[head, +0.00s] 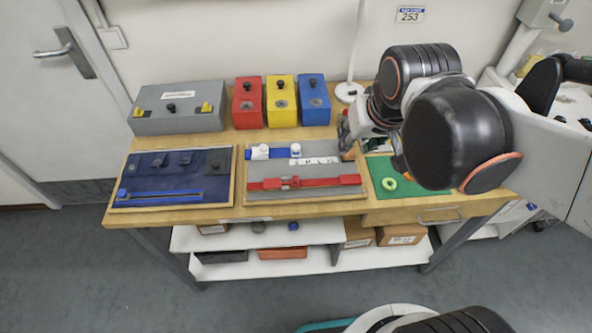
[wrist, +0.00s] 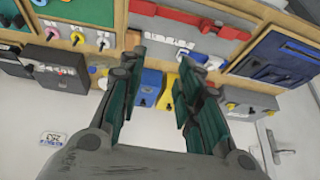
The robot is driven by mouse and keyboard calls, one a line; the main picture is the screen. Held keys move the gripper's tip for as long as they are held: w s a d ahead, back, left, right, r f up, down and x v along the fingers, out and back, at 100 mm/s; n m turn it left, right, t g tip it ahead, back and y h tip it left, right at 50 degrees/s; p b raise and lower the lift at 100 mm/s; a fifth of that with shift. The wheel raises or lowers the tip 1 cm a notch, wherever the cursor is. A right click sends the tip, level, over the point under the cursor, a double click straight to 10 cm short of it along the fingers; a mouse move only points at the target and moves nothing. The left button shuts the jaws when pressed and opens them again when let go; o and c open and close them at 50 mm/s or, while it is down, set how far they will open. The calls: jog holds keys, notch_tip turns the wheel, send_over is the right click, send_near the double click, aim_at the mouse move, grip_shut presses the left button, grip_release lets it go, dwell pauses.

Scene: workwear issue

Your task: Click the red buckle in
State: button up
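The red buckle (head: 290,183) lies on a grey board (head: 262,165) in the middle of the table, with red strap to both sides. Its two halves lie in line; I cannot tell whether they are latched. In the wrist view, which is upside down, the red strap and buckle (wrist: 190,20) show at the top, beyond the fingertips. My gripper (wrist: 157,65) is open and empty, its two dark green-lined fingers apart. In the head view, my gripper (head: 347,135) is at the board's back right, partly hidden by my arm, and apart from the buckle.
Red (head: 249,115), yellow (head: 281,115) and blue (head: 314,112) boxes and a grey box (head: 150,125) stand behind. A green mat (head: 380,170) with a light green ring (head: 389,184) lies right, partly under my arm.

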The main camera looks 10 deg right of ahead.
jog(key=w+a+f+g+p, duration=0.1)
jog(key=w+a+p, duration=0.1)
jog(key=w+a, duration=0.15)
jog(key=g+p, duration=0.4)
send_over(296, 178)
notch_tip(296, 178, down, 7)
notch_tip(296, 178, down, 13)
jog(key=b, duration=0.9)
jog(key=shift+r, duration=0.2)
grip_shut()
